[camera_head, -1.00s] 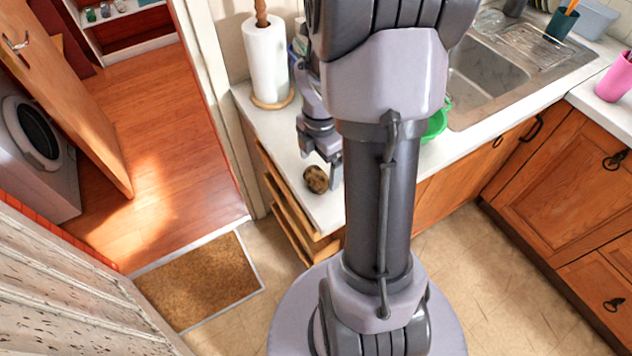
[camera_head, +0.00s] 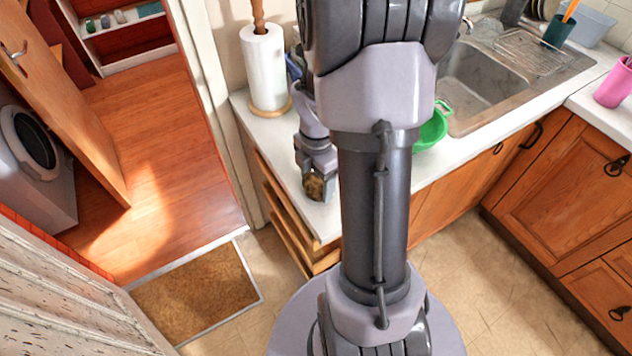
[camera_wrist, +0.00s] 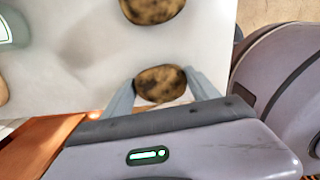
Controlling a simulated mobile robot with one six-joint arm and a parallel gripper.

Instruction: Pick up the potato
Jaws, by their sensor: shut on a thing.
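A brown, mottled potato (camera_head: 314,187) is at the front edge of the white counter, between the fingers of my gripper (camera_head: 318,180). In the wrist view, my gripper (camera_wrist: 163,86) is shut on this potato (camera_wrist: 160,84), with one finger on each side. Whether the potato still touches the counter I cannot tell. A second brown, potato-like thing (camera_wrist: 152,8) lies farther off in the wrist view, cut by the top edge. It does not show in the head view, where my arm covers part of the counter.
A paper towel roll (camera_head: 265,70) stands behind my gripper on the counter (camera_head: 262,128). A green bowl (camera_head: 432,131) sits right of my arm by the sink (camera_head: 480,85). Partly open drawers (camera_head: 285,215) are below the counter edge. A pink cup (camera_head: 612,84) stands at far right.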

